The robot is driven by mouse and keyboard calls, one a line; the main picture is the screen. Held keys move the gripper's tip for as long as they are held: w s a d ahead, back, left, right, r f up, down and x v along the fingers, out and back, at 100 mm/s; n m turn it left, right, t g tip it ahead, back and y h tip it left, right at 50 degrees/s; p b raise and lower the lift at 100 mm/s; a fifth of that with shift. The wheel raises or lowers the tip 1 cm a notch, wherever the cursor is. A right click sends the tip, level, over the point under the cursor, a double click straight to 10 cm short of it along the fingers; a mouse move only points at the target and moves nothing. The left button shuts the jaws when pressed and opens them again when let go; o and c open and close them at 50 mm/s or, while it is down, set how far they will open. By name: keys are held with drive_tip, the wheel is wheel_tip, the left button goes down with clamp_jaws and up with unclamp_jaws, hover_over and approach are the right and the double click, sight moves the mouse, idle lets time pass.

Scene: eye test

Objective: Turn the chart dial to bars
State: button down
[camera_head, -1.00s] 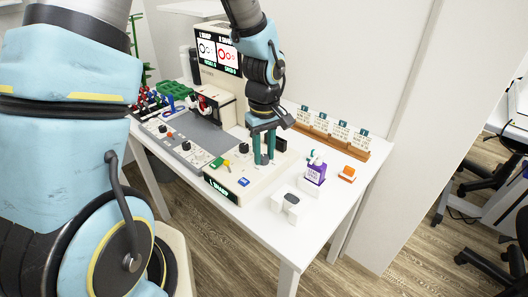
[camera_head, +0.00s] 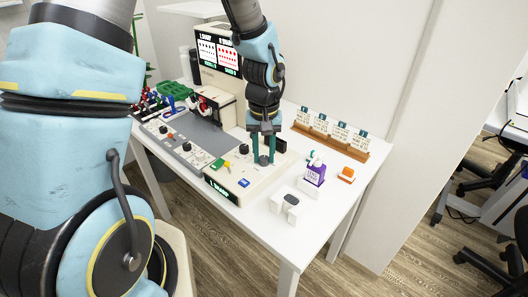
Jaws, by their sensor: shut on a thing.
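A grey dial (camera_head: 264,161) stands on the right part of the cream control console (camera_head: 250,188). My gripper (camera_head: 263,155) points down over it, with its two teal fingers shut on the dial. The fingers hide much of the dial, and its markings are too small to read. The display (camera_head: 218,54) at the back of the table shows rows of small black marks in its left panel and rows of small red marks in its right panel.
The console also carries a green block, a yellow knob (camera_head: 227,164) and a blue button (camera_head: 243,183). A purple bottle (camera_head: 315,175), white blocks (camera_head: 285,203) and an orange block (camera_head: 346,174) stand to the right. A wooden card rack (camera_head: 328,141) stands behind them.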

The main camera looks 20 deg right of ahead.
sight(264, 158)
drive_tip(key=m+p, duration=0.1)
drive_tip(key=m, duration=0.3)
drive_tip(key=shift+r+m, duration=0.1)
drive_tip(key=shift+m, duration=0.2)
drive_tip(key=m+p, duration=0.1)
drive_tip(key=m, duration=0.3)
drive_tip(key=shift+m, duration=0.3)
drive_tip(key=m+p, duration=0.2)
drive_tip(key=m, duration=0.2)
drive_tip(key=shift+w+m, duration=0.1)
drive_tip(key=shift+m, duration=0.2)
drive_tip(key=shift+m+p, duration=0.6)
drive_tip(key=shift+m, duration=1.2)
drive_tip(key=c, duration=0.6)
unclamp_jaws()
wheel_tip(264, 158, up, 11)
drive_tip(key=shift+f, duration=0.15)
